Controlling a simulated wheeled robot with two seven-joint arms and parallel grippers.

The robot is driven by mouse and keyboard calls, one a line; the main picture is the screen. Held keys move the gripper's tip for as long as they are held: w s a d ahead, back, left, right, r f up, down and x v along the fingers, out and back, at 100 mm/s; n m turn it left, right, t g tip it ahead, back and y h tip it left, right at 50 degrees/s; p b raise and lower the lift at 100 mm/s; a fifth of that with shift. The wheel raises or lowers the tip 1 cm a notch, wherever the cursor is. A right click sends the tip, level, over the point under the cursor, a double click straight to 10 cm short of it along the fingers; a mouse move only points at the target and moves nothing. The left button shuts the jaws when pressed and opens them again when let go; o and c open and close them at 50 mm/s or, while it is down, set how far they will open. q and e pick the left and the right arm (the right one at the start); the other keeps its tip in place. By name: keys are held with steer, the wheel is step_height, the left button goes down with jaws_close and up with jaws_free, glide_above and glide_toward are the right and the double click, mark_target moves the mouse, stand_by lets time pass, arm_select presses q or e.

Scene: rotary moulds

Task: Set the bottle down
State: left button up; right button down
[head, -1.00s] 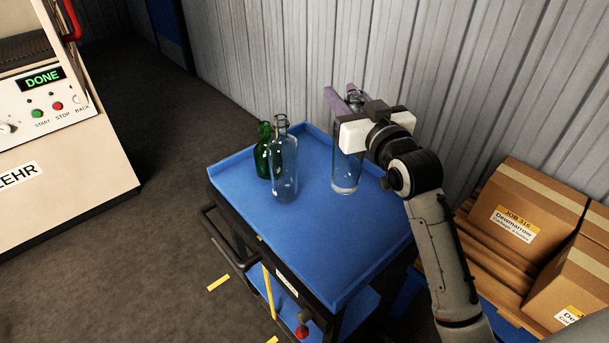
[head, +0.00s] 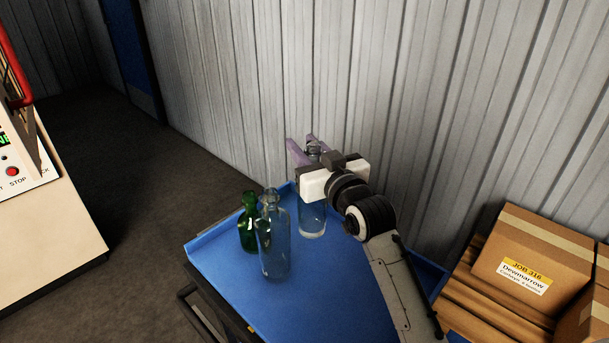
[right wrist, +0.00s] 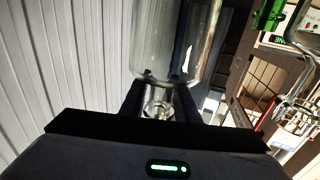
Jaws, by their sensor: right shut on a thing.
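My right gripper (head: 308,146) is shut on a clear glass bottle (head: 312,222), around its neck. The bottle is upright over the back part of the blue cart top (head: 318,285). I cannot tell whether its base touches the surface. In the right wrist view the bottle (right wrist: 176,42) extends away from between the dark fingers (right wrist: 158,100). My left gripper is not in view.
Another clear bottle (head: 273,240) and a green bottle (head: 249,225) stand on the cart, left of the held one. A corrugated wall (head: 400,90) is behind. Cardboard boxes (head: 535,255) are at right. The cart's front middle is clear.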

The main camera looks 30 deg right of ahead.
steer(key=shift+f+b, duration=0.3)
steer(key=shift+f, duration=2)
steer(key=c, duration=1.4)
jaws_free()
steer(key=shift+f, duration=0.15)
steer(key=shift+o, duration=0.2)
steer(key=s, duration=1.2)
steer(key=shift+a, duration=0.3)
